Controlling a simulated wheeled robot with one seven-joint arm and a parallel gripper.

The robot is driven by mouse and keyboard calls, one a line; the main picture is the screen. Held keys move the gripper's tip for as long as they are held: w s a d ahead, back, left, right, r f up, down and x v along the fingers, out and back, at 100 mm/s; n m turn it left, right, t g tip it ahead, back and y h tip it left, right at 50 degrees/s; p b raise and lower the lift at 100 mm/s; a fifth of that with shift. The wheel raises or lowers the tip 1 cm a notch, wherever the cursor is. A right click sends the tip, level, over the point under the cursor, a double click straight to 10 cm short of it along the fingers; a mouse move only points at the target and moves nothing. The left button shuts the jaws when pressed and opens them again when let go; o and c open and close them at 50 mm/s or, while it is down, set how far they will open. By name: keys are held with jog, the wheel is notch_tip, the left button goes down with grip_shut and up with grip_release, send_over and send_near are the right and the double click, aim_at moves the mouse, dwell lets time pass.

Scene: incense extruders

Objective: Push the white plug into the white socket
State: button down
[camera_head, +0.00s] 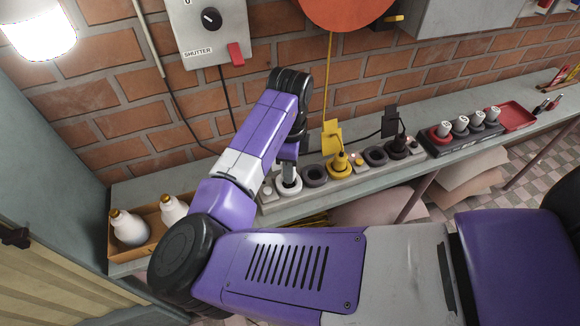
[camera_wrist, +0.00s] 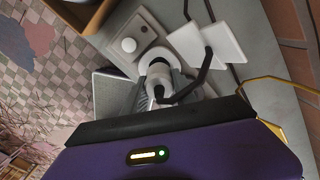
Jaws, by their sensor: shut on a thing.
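The white socket (camera_head: 288,186) is the leftmost round socket of the power strip on the bench. It also shows in the wrist view (camera_wrist: 157,56) as a white ring. My gripper (camera_head: 289,166) is pointed down over it and is shut on the white plug (camera_wrist: 160,73). The plug sits at the socket's opening, with a black cord bending away from it. My fingers hide part of the plug, so I cannot tell how deep it is in the socket. A white tag (camera_wrist: 206,42) lies beside the plug.
A yellow plug (camera_head: 340,163) and a black plug (camera_head: 397,142) stand farther right along the strip. A white round knob (camera_wrist: 129,44) is beside the white socket. A cardboard box (camera_head: 134,246) with white bottles is at the left. The brick wall is close behind.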

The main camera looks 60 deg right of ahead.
jog(key=shift+f+b, duration=0.85)
jog(key=shift+f, duration=0.65)
dwell(0.6)
jog(key=c, duration=0.9)
grip_release()
jog(key=shift+r, duration=0.15)
notch_tip(320, 180, up, 8)
jog(key=shift+f, duration=0.2)
